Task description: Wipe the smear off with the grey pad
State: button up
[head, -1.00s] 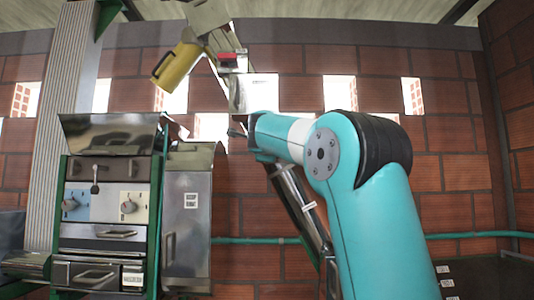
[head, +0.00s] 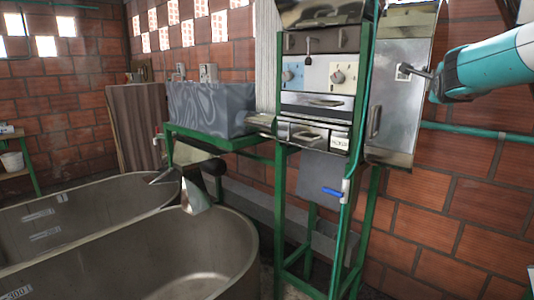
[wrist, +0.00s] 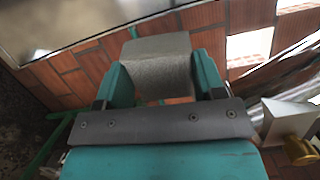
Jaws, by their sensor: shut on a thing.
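In the wrist view my gripper (wrist: 165,80) has its two teal fingers on either side of the grey pad (wrist: 163,62), a block with a rough, speckled near face. The fingers are shut on the pad and it sticks out past their tips. Beyond it are brick wall and, at upper left, a shiny pale metal panel (wrist: 90,18); the pad looks apart from both. I cannot make out the smear for certain in either view.
In the head view a metal control cabinet (head: 318,88) with knobs and handles stands on a green frame, beside a grey metal door (head: 398,115). Large metal tubs (head: 225,262) fill the lower left. A grey tank (head: 212,108) stands behind. A yellow thing (wrist: 301,151) shows at lower right in the wrist view.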

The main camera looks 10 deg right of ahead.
jog(key=w+a+f+n+t+y, duration=0.1)
jog(key=w+a+f+y, duration=0.1)
jog(key=a+f, duration=0.35)
jog(key=w+a+f+n+t+y, duration=0.1)
jog(key=a+f+n+y, duration=0.15)
jog(key=f, duration=0.65)
jog(key=s+a+f+n+y, duration=0.1)
jog(key=s+a+f, duration=0.2)
jog(key=a+f, duration=0.2)
jog(key=s+a+f+n+y, duration=0.1)
jog(key=s+a+f, duration=0.3)
jog(key=f, duration=0.5)
jog(key=s+a+f+n+t+y, duration=0.1)
jog(key=s+a+f+y, duration=0.2)
jog(key=a+f, duration=0.5)
jog(key=shift+s+a, duration=0.2)
jog(key=shift+s, duration=0.45)
jog(key=shift+y, duration=0.25)
jog(key=s+f, duration=0.6)
jog(key=f, duration=0.6)
jog(key=shift+f, duration=0.25)
